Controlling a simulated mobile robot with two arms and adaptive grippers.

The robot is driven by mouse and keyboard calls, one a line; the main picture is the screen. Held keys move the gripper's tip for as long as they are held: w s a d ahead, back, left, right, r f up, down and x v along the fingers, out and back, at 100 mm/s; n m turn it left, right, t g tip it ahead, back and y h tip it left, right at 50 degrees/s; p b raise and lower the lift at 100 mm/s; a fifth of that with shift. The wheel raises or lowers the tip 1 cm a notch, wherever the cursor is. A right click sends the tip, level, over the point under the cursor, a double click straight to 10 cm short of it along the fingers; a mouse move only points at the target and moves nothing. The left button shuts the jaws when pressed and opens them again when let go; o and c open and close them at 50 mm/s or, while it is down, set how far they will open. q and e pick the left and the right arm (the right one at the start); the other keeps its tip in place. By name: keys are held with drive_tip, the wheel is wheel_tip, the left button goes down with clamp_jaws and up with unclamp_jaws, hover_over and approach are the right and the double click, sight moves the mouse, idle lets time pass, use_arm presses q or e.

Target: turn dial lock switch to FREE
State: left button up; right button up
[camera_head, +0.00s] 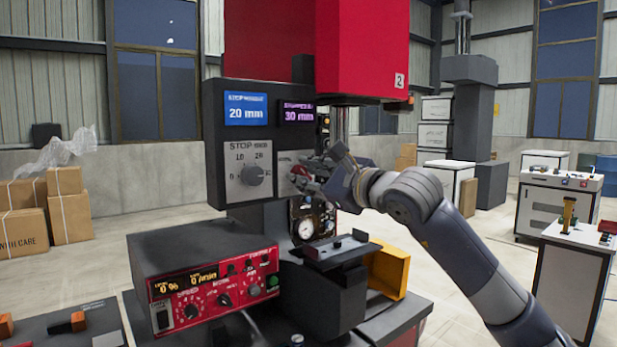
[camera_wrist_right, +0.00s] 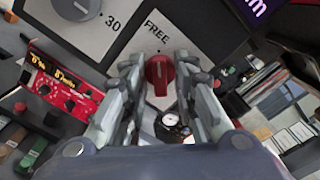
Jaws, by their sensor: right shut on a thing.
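The dial lock switch is a red knob (camera_wrist_right: 158,76) on a light plate (camera_wrist_right: 166,32) marked FREE, seen in the wrist view. Its long grip runs nearly up and down there, with its upper end toward the FREE mark. My right gripper (camera_head: 304,176) reaches the dark control panel (camera_head: 214,150) from the right in the head view. Its two fingers stand on either side of the red knob in the wrist view, shut on it. In the head view the fingers mostly cover the knob. My left gripper is in neither view.
A grey stop knob (camera_head: 252,174) sits left of my right gripper on the same panel. A pressure gauge (camera_head: 305,229) is below. A red control box (camera_head: 205,285) stands lower left, and a yellow bin (camera_head: 390,268) lies beneath my right arm.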

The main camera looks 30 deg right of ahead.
idle(0.5)
drive_tip(key=o, duration=0.7)
drive_tip(key=s, duration=0.8)
drive_tip(key=s+d, duration=0.1)
drive_tip(key=s, duration=0.3)
idle(0.6)
